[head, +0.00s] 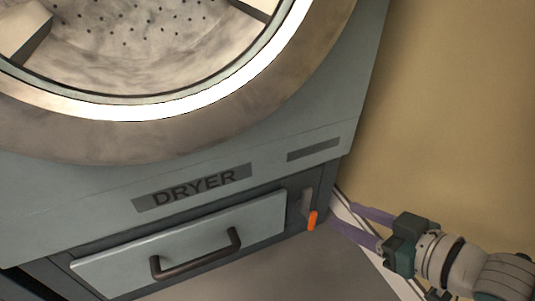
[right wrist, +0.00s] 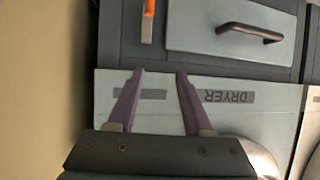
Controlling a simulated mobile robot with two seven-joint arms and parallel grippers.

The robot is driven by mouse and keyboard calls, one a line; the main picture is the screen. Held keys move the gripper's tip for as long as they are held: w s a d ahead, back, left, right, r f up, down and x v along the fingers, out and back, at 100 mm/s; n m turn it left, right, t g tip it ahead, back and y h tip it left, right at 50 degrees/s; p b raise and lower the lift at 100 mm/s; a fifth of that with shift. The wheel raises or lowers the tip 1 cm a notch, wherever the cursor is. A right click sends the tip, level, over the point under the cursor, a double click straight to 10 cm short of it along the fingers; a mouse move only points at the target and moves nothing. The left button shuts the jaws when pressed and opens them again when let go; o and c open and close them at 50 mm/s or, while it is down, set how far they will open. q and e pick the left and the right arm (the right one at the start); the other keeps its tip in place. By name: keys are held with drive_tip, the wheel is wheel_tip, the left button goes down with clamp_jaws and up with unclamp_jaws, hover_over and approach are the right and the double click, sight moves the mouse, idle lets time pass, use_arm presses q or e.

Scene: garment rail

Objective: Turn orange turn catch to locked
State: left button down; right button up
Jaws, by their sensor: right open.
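The orange turn catch (head: 312,220) is at the lower right corner of the dryer front, right of the drawer. Its orange end is at the bottom, below a grey upright part (head: 307,202). It also shows at the top edge of the right wrist view (right wrist: 149,8), where the dryer appears upside down. My right gripper (head: 341,214) is open and empty, its purple fingers just right of the catch in the head view. In the right wrist view its fingertips (right wrist: 159,72) are apart, below the catch in the picture, with nothing between them. My left gripper is out of view.
The drawer (head: 190,245) with a dark bar handle (head: 195,258) is left of the catch. Above it are the DRYER label (head: 192,187) and the round drum opening (head: 150,40). A tan wall (head: 460,110) stands at the right. Grey floor (head: 290,275) lies below.

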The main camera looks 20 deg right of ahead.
drive_tip(key=b, duration=0.6)
approach(316, 216)
drive_tip(key=f, duration=0.1)
drive_tip(key=shift+t, duration=0.4)
drive_tip(key=b+x, duration=0.7)
drive_tip(key=x, duration=0.3)
drive_tip(key=shift+b, duration=0.4)
drive_tip(key=shift+w+a, duration=0.1)
drive_tip(key=shift+w, duration=0.15)
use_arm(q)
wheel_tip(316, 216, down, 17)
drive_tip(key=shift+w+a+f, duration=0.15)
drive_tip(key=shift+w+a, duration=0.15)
use_arm(e)
drive_tip(key=shift+c, duration=0.3)
drive_tip(key=c, duration=0.6)
clamp_jaws()
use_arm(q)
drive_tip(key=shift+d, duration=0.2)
